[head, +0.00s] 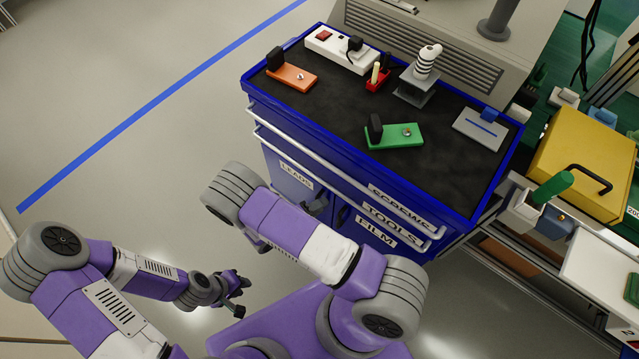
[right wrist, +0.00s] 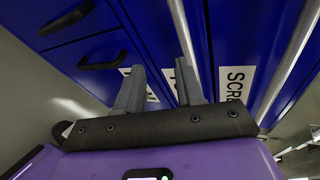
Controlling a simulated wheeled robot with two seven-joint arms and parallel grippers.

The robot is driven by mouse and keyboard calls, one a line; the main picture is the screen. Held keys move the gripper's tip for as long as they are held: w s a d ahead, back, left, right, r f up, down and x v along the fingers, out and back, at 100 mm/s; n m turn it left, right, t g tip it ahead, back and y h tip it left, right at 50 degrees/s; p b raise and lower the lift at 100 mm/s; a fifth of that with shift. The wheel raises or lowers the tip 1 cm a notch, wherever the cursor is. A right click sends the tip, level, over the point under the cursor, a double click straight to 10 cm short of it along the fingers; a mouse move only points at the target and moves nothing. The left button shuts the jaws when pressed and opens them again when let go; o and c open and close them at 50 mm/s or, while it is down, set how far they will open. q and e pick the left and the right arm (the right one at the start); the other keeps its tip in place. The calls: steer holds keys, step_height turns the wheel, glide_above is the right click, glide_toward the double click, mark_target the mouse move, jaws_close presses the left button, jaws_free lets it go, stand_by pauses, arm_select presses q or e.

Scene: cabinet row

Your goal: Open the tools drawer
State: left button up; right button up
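The tools drawer is in the blue cabinet; its TOOLS label (head: 391,224) shows in the head view, between the SCREWS and FILM labels, and it looks shut. Its pale bar handle (right wrist: 179,25) shows in the right wrist view. My right gripper (right wrist: 160,62) is open and empty in front of the drawer fronts, its right finger overlapping the handle in the picture. I cannot tell whether they touch. My left gripper (head: 239,294) is open and empty over the floor, away from the cabinet.
The SCREWS drawer's bar handle (right wrist: 290,65) runs alongside. Black door handles (right wrist: 100,62) are on the left in the right wrist view. A yellow case (head: 580,160) is at right. Floor left is clear.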

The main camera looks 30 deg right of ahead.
mark_target(320, 179)
steer(key=w+a+r+n+t+h, duration=0.1)
steer(key=w+r+n+t, duration=0.1)
steer(key=w+n+t, duration=0.25)
steer(key=shift+m+g, duration=0.35)
steer(key=b+x, duration=0.2)
steer(key=x, duration=0.5)
steer(key=shift+w+a+r, duration=0.1)
steer(key=shift+w+r, duration=0.1)
jaws_close()
